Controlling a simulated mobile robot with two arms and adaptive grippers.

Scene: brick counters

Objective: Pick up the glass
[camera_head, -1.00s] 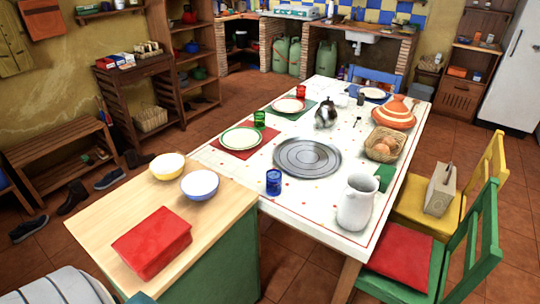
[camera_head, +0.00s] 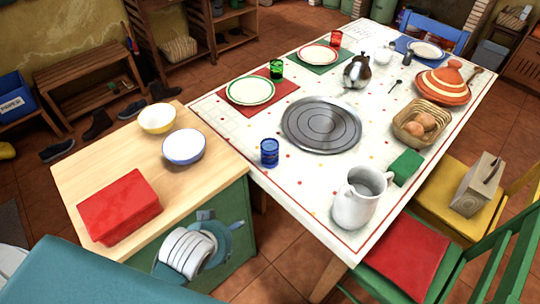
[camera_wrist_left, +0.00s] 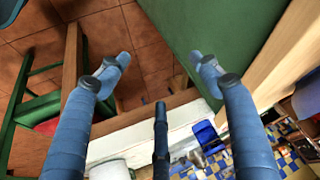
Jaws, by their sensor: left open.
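Three glasses stand upright on the white table: a blue one (camera_head: 269,152) at the near left edge, a green one (camera_head: 276,69) beside a plate, and a red one (camera_head: 336,39) farther back. The task's wording does not tell which is meant. My left gripper (camera_head: 222,222) is low in front of the green side of the wooden-topped counter, below and left of the blue glass. In the left wrist view its two blue fingers (camera_wrist_left: 161,60) are spread wide and empty, with the blue glass (camera_wrist_left: 207,136) beyond them. My right gripper is not in view.
The wooden counter (camera_head: 95,168) holds a red box (camera_head: 120,207), a yellow bowl (camera_head: 157,118) and a blue-rimmed bowl (camera_head: 184,147). A round metal tray (camera_head: 321,125) lies behind the blue glass, and a white jug (camera_head: 360,198) stands to its right. Chairs line the right side.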

